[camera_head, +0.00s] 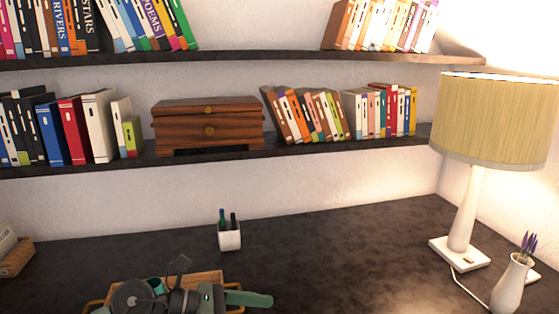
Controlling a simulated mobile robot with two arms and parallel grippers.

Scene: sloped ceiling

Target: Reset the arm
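Neither of my grippers shows clearly in the head view. At the bottom edge, a dark grey mechanical thing (178,300) with a round disc and green parts lies on or in front of a wooden tray (208,277). Its lower part is cut off by the picture edge. I cannot tell what it is. A green rounded bar (248,299) sticks out to its right.
The dark desk (340,255) is mostly clear in the middle. A white pen cup (229,238) stands at its back; a lamp (462,215) and a white vase (511,285) stand at right. Shelves (240,153) above hold books and a wooden chest (208,127).

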